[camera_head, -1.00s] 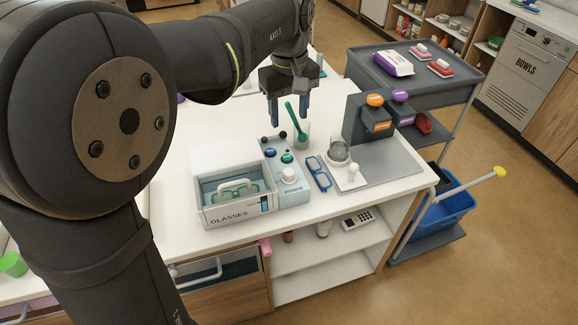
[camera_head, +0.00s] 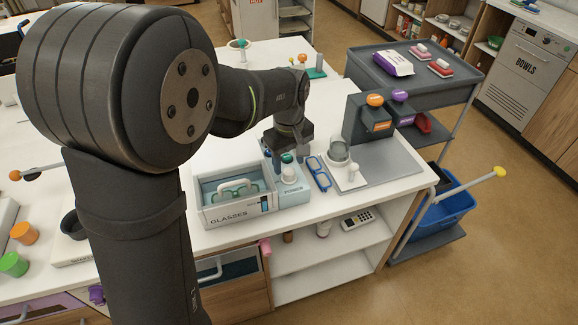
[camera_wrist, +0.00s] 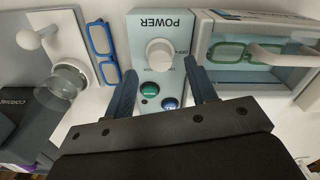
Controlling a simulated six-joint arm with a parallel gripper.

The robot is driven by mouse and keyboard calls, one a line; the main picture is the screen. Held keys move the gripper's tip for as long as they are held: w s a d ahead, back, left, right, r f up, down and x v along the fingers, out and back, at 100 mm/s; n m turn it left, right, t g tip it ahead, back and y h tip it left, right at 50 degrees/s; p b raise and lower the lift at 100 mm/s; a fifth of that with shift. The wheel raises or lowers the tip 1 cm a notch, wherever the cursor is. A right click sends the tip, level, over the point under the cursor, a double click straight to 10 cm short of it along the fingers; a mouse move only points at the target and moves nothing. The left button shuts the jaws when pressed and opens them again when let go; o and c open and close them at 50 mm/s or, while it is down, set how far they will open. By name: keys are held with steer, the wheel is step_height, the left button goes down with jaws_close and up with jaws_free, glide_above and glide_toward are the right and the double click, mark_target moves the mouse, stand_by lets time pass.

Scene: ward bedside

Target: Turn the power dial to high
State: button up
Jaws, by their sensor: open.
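The power unit (camera_head: 294,197) is a pale blue box on the white counter, right of the glasses case. A green button (camera_wrist: 149,90) and a blue button (camera_wrist: 170,103) sit on the same panel. My gripper (camera_wrist: 160,69) is open and empty, pointing down over the panel. Its two blue-grey fingers stand on either side of the panel, near the dial and apart from it. In the head view the gripper partly hides the panel.
The glasses case (camera_head: 236,204) with green glasses stands close left of the unit. Blue glasses (camera_head: 319,174) lie close on its right. A clear glass jar (camera_head: 339,150) and a dark stand (camera_head: 366,122) are farther right.

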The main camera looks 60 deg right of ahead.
mark_target(289, 175)
steer(key=shift+f, duration=1.4)
steer(key=c, duration=1)
